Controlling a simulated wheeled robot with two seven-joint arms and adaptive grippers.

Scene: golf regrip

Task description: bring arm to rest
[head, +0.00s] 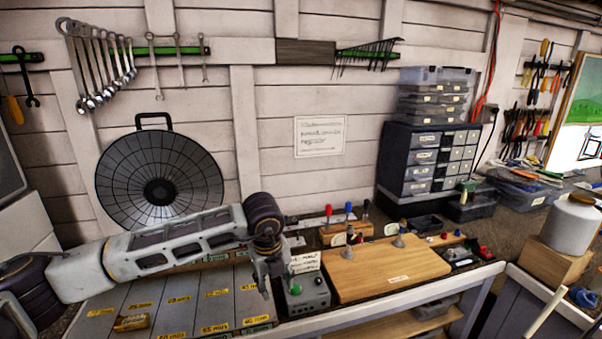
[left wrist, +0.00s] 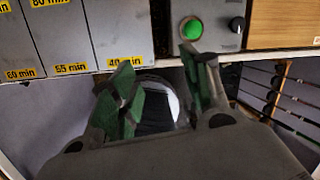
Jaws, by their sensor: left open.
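My left gripper (head: 277,285) hangs pointing down at the front edge of the bench, at the end of my left arm, which comes in from the left. It is just left of and in front of a grey box with a green button (head: 300,290). In the left wrist view my left gripper (left wrist: 160,72) shows two green-padded fingers spread apart with nothing held between them. The grey box (left wrist: 208,28) lies beyond the right finger there, with its lit green button and a black knob. My right gripper is in neither view.
Grey compartments with yellow minute labels (head: 206,310) lie under my left arm. A wooden board (head: 390,272) with upright metal pieces is right of the box. A drawer cabinet (head: 425,158) stands behind. Several thin shafts (left wrist: 285,110) show below the bench edge.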

